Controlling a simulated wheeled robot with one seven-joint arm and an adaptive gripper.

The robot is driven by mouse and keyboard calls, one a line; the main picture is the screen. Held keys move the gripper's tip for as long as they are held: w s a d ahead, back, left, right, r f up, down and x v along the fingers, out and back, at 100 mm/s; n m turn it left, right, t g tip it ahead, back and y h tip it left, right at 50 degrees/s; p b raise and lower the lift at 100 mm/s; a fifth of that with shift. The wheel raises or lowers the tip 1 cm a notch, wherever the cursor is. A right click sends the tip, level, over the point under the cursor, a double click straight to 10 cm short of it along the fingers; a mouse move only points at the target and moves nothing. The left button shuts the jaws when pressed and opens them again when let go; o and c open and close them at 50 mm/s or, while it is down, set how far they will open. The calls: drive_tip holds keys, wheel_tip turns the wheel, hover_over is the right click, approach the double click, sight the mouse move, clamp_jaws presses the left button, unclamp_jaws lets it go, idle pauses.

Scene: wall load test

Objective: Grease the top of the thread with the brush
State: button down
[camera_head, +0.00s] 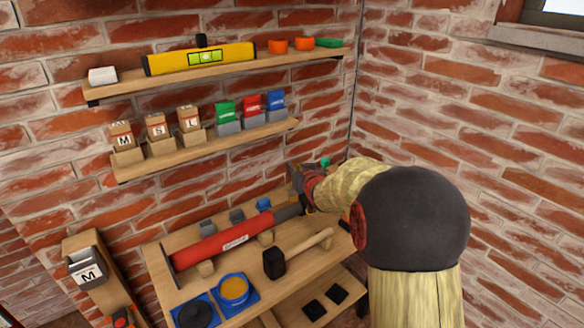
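A long red cylinder (215,242) with a white label lies across wooden cradles on the lower bench. Its grey right end (288,212) lies close to my gripper (298,182); I cannot make out a thread on it. My gripper is over the bench's far right part, partly hidden by my arm. Its fingers are too small and dark to show whether they are open or what they hold. A small green thing (325,162) shows just beyond it; I cannot tell what it is. A round tub with a yellow-orange top (233,290) sits in a blue holder. I cannot make out the brush.
A black-headed mallet (274,263) lies in front of the cylinder. A black disc (195,315) sits beside the tub. Two shelves above hold a yellow level (200,58) and several small boxes (189,118). Brick walls meet at the right.

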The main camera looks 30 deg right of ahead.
drive_tip(key=shift+a+f+b, duration=0.1)
drive_tip(key=shift+a+b, duration=0.05)
drive_tip(key=shift+b, duration=0.3)
drive_tip(key=a+b, duration=0.6)
drive_tip(key=shift+s+a+b, duration=0.15)
drive_tip(key=shift+a+b, duration=0.2)
drive_tip(key=shift+a, duration=0.05)
drive_tip(key=shift+a+b, duration=0.6)
drive_tip(key=shift+a, duration=1.2)
wheel_tip(320, 180, up, 6)
drive_tip(key=p, duration=0.3)
drive_tip(key=shift+p, duration=0.3)
